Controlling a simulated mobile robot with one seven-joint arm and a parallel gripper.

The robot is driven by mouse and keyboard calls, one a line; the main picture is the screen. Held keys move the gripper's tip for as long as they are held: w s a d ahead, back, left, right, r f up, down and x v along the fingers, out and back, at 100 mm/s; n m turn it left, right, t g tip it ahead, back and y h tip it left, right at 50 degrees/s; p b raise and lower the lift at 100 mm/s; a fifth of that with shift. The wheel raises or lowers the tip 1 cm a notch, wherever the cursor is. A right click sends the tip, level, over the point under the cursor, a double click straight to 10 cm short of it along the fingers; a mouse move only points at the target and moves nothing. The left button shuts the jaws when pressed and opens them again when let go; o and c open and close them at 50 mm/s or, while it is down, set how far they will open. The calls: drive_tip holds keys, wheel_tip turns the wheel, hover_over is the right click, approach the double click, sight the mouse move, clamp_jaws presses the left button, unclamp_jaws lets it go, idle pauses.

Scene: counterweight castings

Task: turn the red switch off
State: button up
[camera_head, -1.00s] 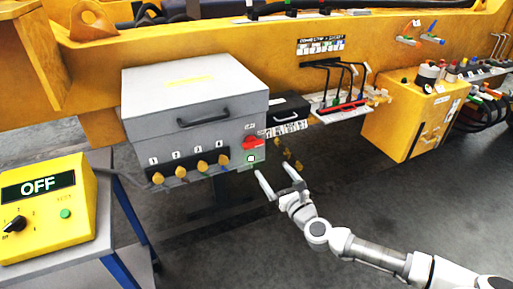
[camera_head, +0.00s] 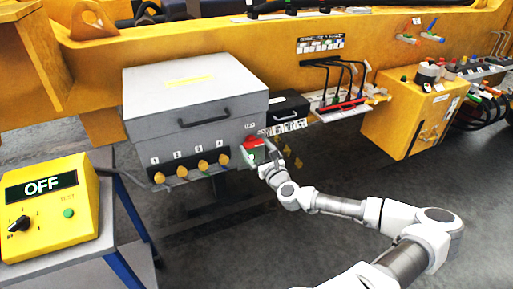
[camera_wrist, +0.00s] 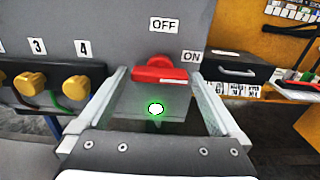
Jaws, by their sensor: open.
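The red switch (camera_head: 252,142) is on the lower right of the front of the grey box (camera_head: 195,95). In the wrist view its red handle (camera_wrist: 160,75) lies horizontal, its right end near the ON label (camera_wrist: 191,56); the OFF label (camera_wrist: 163,24) is above it. A lit green lamp (camera_wrist: 155,108) sits just below the switch. My gripper (camera_head: 262,158) is open right in front of the switch. In the wrist view my two fingers (camera_wrist: 159,84) stand to the left and right of the handle; I cannot tell whether they touch it.
Yellow knobs (camera_wrist: 74,87) numbered on labels line the box front to the left. A small black case (camera_head: 287,113) is close on the right, with a yellow cabinet (camera_head: 405,115) further right. A yellow tester (camera_head: 50,208) reading OFF stands at the left. Open floor lies below.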

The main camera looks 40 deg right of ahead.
drive_tip(key=c, duration=1.1)
drive_tip(key=shift+o, duration=0.2)
drive_tip(key=shift+n, duration=0.3)
drive_tip(key=n+b, duration=0.2)
drive_tip(key=n, duration=0.1)
drive_tip(key=shift+w+f+b, duration=0.1)
drive_tip(key=shift+b, duration=0.2)
drive_tip(key=n+b, duration=0.2)
drive_tip(key=n, duration=0.3)
drive_tip(key=shift+n, duration=0.3)
drive_tip(key=n+b, duration=0.1)
drive_tip(key=n, duration=0.3)
drive_tip(key=shift+a+n+b, duration=0.1)
drive_tip(key=shift+n+b, duration=0.2)
drive_tip(key=shift+b, duration=0.1)
drive_tip(key=shift+n+b, duration=0.5)
drive_tip(key=shift+n, duration=1.6)
